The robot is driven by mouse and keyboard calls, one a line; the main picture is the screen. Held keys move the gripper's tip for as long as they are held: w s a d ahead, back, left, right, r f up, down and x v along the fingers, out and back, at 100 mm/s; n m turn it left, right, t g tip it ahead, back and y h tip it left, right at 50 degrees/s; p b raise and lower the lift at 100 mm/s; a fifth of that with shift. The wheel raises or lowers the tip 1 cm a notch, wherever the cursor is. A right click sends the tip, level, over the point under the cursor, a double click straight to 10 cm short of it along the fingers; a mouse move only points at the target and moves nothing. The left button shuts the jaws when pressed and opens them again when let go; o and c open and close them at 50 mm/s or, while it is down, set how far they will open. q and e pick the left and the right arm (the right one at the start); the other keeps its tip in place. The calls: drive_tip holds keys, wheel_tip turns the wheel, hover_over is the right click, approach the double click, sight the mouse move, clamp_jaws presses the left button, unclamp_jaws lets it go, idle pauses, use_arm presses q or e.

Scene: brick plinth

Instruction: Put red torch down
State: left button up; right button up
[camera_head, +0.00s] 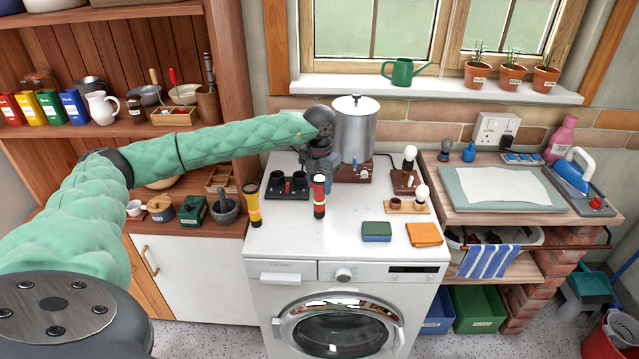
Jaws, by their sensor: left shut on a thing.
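The red torch (319,198) is upright over the white top of the washing machine (300,237), left of the middle. It is red and black with a lighter band. My left gripper (318,182) is at the torch's upper end and shut on it, with the arm coming in from the left. I cannot tell whether the torch's base touches the top. A yellow and black torch (251,206) stands to its left. A black holder with round sockets (287,186) sits behind them. My right gripper is not in view.
A metal urn (356,130) stands behind the gripper. Bulb stands (408,205) are to the right. A blue and green sponge (377,232) and a folded orange cloth (424,234) lie near the front right. The top between torch and sponge is clear.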

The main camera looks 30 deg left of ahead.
use_arm(q)
drive_tip(key=shift+f, duration=0.65)
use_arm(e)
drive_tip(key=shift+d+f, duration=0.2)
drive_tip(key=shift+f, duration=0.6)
use_arm(q)
drive_tip(key=o, duration=1.4)
drive_tip(key=shift+f, duration=0.1)
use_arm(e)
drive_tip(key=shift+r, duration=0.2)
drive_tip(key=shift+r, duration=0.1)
